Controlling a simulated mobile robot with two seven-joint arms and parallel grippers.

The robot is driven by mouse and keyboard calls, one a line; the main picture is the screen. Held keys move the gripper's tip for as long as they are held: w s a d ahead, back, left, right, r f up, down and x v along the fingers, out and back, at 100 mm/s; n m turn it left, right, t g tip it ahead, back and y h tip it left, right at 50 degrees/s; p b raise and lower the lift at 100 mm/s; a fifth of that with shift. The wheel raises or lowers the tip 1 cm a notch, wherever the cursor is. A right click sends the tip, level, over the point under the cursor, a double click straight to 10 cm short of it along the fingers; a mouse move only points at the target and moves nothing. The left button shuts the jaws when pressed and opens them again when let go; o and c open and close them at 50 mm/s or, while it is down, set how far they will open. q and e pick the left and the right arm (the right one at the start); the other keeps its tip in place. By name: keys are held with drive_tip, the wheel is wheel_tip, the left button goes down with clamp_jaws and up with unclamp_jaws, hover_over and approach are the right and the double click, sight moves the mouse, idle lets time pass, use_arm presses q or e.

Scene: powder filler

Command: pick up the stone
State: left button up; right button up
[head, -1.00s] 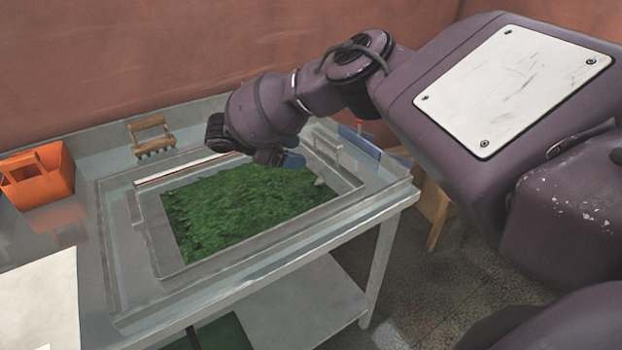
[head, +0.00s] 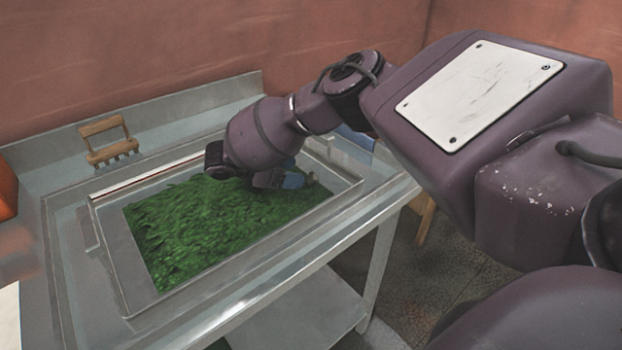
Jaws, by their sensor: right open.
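A small pale greyish lump, which looks like the stone (head: 311,179), lies at the right end of the green grass-like fill in the tray (head: 205,289). My right gripper (head: 289,181) reaches in from the right and hangs low over the fill, just left of the stone. Its blue fingertip part is close beside the stone; I cannot tell whether they touch. The gripper is open, and its fingers are partly hidden by the wrist. My left gripper is not in view.
A wooden toothed tool (head: 108,141) lies behind the tray at the left. An orange bin (head: 6,190) shows at the left edge. A light rod (head: 150,177) runs along the tray's back rim. A wall stands behind the metal table.

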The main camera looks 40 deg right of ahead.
sight(313, 173)
drive_tip(key=shift+r+b+x, duration=0.2)
drive_tip(key=shift+b+x, duration=0.25)
drive_tip(key=shift+x, duration=2.2)
drive_tip(key=shift+s, duration=0.15)
drive_tip(key=c, duration=1)
drive_tip(key=shift+r, duration=0.15)
